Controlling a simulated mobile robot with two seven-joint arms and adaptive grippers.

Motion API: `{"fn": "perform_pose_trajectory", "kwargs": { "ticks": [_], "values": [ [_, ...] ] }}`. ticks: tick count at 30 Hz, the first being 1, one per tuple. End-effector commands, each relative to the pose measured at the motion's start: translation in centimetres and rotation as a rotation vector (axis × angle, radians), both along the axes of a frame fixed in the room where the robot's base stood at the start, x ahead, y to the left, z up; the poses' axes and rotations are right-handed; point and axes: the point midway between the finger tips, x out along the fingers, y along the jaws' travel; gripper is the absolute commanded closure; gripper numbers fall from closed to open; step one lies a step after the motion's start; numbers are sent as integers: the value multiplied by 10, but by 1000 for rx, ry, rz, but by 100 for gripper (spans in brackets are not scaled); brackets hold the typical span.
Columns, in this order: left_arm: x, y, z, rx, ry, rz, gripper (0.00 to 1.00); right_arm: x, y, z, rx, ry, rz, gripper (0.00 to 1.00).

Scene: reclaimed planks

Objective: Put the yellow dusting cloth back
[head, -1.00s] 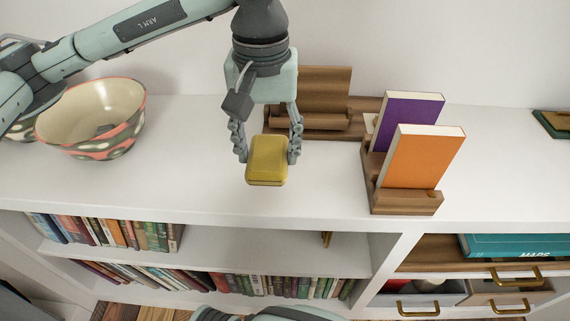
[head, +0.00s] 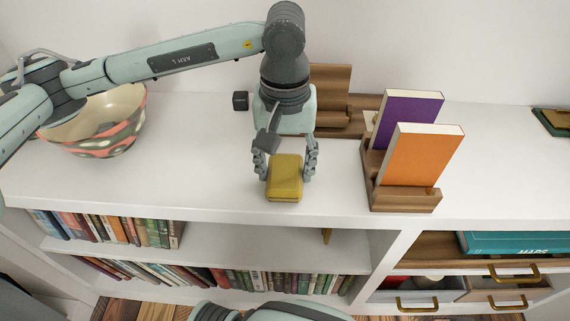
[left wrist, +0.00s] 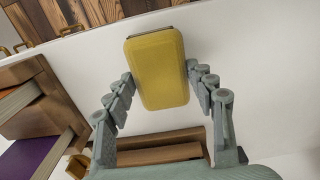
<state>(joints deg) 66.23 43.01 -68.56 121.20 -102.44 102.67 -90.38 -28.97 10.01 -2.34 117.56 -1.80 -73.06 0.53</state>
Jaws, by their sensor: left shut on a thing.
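The yellow dusting cloth (head: 285,178) looks like a thick folded block with rounded edges. My left gripper (head: 285,168) is shut on it, with one finger on each side, over the front part of the white cabinet top. In the left wrist view the cloth (left wrist: 157,68) sits between the fingertips (left wrist: 160,80), its far end toward the cabinet's front edge. I cannot tell whether the cloth touches the top or hangs just above it. My right gripper is not in view.
A wooden holder (head: 404,200) with an orange book (head: 425,156) and a purple book (head: 408,115) stands right of the gripper. A patterned bowl (head: 95,125) is at left. A small dark cube (head: 240,100) lies behind. Shelves of books (head: 120,230) and drawers (head: 490,290) are below.

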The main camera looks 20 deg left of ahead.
Motion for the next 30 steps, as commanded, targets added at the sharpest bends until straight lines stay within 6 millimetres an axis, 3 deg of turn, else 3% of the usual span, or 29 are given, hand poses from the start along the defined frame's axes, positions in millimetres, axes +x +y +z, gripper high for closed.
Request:
{"fn": "perform_pose_trajectory", "kwargs": {
  "ticks": [5, 6, 11, 22, 24, 30],
  "values": [
    [0, 0, -2, 0, -1, 0, 70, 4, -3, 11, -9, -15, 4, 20],
    [0, 0, -1, 0, 0, 0, 43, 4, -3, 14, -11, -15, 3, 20],
    [0, 0, -1, 0, 0, 0, 24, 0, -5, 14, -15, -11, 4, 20],
    [0, 0, 2, 0, 0, 0, 24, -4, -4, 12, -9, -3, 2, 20],
    [0, 0, 5, 0, 0, 0, 24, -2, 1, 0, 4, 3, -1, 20],
    [1, -1, 44, -2, -6, -1, 24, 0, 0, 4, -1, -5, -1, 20]
  ]
}}
